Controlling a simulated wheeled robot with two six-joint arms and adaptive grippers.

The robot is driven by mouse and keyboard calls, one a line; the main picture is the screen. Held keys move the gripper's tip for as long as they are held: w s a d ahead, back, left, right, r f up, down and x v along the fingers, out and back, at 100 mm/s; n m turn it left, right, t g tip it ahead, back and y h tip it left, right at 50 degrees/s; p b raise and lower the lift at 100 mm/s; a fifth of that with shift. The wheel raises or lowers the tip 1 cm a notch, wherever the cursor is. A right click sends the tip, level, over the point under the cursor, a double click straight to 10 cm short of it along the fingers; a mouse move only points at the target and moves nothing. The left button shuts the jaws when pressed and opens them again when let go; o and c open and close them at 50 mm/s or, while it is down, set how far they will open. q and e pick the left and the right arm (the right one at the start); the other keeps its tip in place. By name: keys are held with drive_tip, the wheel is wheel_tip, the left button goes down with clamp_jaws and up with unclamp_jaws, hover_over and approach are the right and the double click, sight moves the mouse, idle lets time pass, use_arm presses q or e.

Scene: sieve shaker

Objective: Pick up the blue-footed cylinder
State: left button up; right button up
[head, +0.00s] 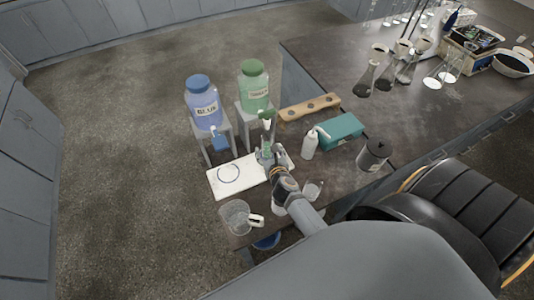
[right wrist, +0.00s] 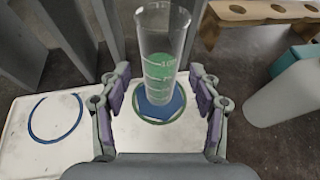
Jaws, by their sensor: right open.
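The blue-footed cylinder (right wrist: 160,62) is a clear graduated cylinder with green liquid in it. It stands upright on its blue foot (right wrist: 160,104), on the white board (right wrist: 60,160), inside a ring mark. My right gripper (right wrist: 161,85) is open, with one finger on each side of the cylinder's lower part and gaps showing on both sides. In the head view my right gripper (head: 267,157) is over the right part of the board and mostly hides the cylinder. My left gripper is not in view.
Blue (head: 203,103) and green (head: 254,87) bottles stand on raised stands behind the board. A white squeeze bottle (head: 310,145), teal box (head: 340,130) and wooden rack (head: 310,107) are to the right. A glass beaker (head: 235,216) stands near the front edge. The board's left ring (head: 228,173) is empty.

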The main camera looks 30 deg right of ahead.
sight(268, 150)
drive_tip(key=x, duration=0.3)
drive_tip(key=shift+f, duration=0.15)
drive_tip(key=shift+s, duration=0.1)
drive_tip(key=shift+c, duration=1.3)
clamp_jaws()
